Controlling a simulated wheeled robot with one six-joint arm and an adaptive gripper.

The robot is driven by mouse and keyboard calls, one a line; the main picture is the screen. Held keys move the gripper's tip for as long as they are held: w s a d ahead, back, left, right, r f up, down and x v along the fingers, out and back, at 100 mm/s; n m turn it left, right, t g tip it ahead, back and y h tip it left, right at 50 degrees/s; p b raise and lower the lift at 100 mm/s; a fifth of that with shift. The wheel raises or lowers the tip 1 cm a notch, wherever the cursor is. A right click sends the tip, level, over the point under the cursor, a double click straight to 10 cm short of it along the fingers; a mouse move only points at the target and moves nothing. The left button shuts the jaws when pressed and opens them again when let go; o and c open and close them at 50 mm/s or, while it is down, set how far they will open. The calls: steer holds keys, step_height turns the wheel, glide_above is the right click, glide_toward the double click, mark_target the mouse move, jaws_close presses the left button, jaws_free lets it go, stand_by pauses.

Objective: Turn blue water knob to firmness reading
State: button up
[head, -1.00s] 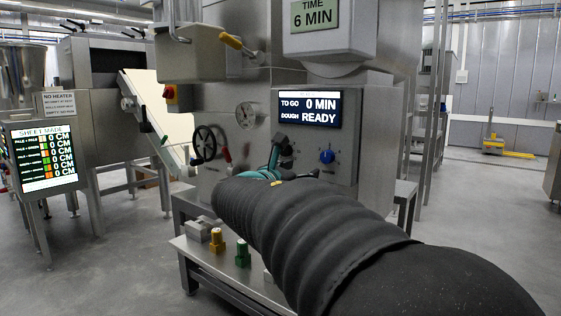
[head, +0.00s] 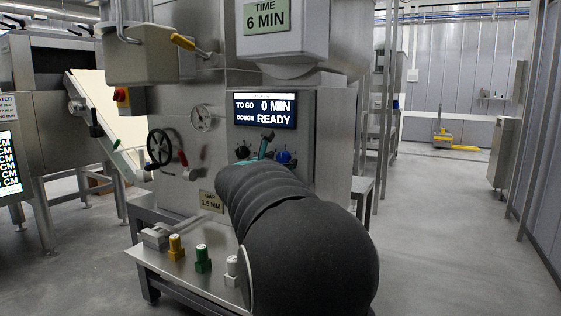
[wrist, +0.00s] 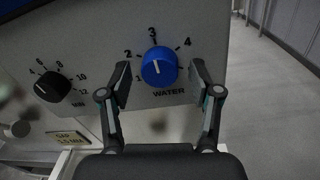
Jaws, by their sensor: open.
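The blue water knob (wrist: 158,67) is on the machine's grey panel, above the word WATER. Its white mark points roughly up, near the 3 on its scale. It also shows in the head view (head: 284,157), just right of my gripper. My gripper (wrist: 160,73) is open. In the wrist view its fingertips lie left and right of the knob, with gaps on both sides; I cannot tell how deep they reach. In the head view my arm hides most of the gripper (head: 265,146). The display (head: 265,110) reads TO GO 0 MIN, DOUGH READY.
A black MIN knob (wrist: 49,85) sits left of the blue one. A round gauge (head: 201,118), a black handwheel (head: 159,148) and a GAP 1.5 MM sign (head: 211,202) are further left.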

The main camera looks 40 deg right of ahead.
steer(key=c, duration=1.1)
steer(key=shift+c, duration=0.2)
steer(key=shift+r+n+p, duration=0.1)
steer(key=shift+n+p, duration=0.2)
steer(key=shift+p, duration=0.05)
steer(key=shift+r+n+p, duration=0.1)
steer(key=shift+n+p, duration=0.8)
steer(key=shift+p, duration=0.1)
steer(key=n+p, duration=0.1)
steer(key=n, duration=0.1)
steer(key=shift+n+p, duration=0.3)
steer(key=shift+p, duration=0.1)
steer(key=n, duration=0.3)
steer(key=shift+s, duration=0.1)
steer(key=shift+n, duration=1.7)
